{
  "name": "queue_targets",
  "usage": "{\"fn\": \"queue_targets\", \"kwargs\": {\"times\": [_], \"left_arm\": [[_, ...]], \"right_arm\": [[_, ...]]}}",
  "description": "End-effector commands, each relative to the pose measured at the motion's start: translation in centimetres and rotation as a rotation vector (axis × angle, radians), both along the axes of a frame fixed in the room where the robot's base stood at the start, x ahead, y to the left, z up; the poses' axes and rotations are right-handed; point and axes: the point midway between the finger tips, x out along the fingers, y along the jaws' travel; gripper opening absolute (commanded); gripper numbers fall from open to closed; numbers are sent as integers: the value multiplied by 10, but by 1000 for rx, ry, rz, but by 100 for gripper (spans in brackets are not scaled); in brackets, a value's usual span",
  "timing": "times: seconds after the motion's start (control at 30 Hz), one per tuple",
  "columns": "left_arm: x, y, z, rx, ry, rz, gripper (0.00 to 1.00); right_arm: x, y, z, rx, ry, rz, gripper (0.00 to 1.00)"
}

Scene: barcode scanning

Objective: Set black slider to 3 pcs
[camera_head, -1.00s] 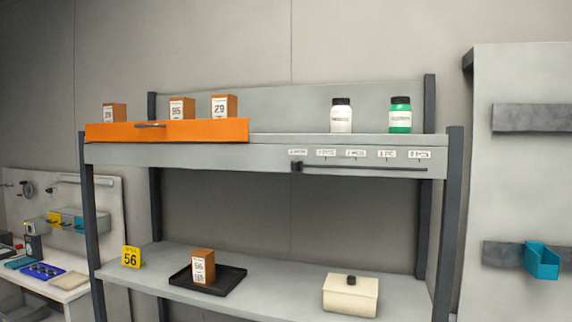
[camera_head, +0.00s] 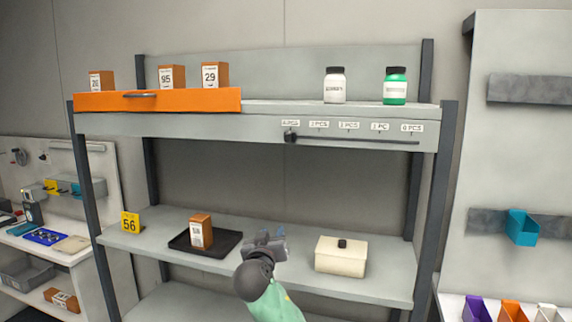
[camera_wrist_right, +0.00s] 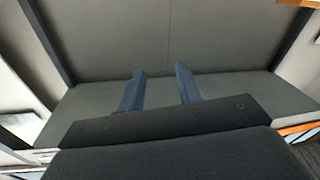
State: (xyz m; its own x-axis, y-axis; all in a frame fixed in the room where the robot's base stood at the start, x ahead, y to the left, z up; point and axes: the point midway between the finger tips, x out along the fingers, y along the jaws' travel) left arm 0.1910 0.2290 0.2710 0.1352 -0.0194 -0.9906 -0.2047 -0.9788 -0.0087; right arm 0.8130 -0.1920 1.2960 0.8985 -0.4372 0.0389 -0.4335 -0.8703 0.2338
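The black slider (camera_head: 290,137) sits at the left end of its dark horizontal rail (camera_head: 360,141) on the front edge of the upper shelf. Small white labels run above the rail, from a blurred one by the slider to "0 PCS" (camera_head: 411,128) at the right end. My right gripper (camera_head: 276,238) is in front of the lower shelf, below the slider and apart from it. In the right wrist view its two fingers (camera_wrist_right: 159,88) stand apart with nothing between them. My left gripper is not in view.
The upper shelf (camera_head: 290,106) holds an orange drawer (camera_head: 160,101), brown boxes, a white bottle (camera_head: 334,87) and a green bottle (camera_head: 395,88). The lower shelf holds a yellow "56" sign (camera_head: 130,222), a black tray (camera_head: 184,243) with a brown box (camera_head: 201,231), and a cream lidded box (camera_head: 341,257).

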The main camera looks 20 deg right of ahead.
Motion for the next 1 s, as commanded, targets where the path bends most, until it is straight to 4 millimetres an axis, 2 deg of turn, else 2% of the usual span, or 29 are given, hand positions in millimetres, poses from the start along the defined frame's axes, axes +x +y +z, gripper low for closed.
{"fn": "queue_targets", "kwargs": {"times": [0.03, 0.1, 0.2, 0.3, 0.4, 0.5, 0.67, 1.0], "left_arm": [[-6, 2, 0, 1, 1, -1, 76], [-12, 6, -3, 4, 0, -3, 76], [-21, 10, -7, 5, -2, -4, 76], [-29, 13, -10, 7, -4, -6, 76], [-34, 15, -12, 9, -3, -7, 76], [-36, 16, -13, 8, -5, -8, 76], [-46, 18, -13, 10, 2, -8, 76], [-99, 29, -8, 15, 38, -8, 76]], "right_arm": [[-5, 1, 43, 0, -65, -12, 35], [-13, 0, 90, 2, -147, -31, 35], [-29, 0, 147, 9, -252, -53, 35], [-43, 0, 189, 15, -335, -71, 35], [-54, 0, 216, 20, -391, -82, 35], [-60, -1, 228, 24, -417, -88, 35], [-57, -4, 235, 23, -423, -89, 35], [-28, -23, 250, 21, -420, -91, 35]]}}
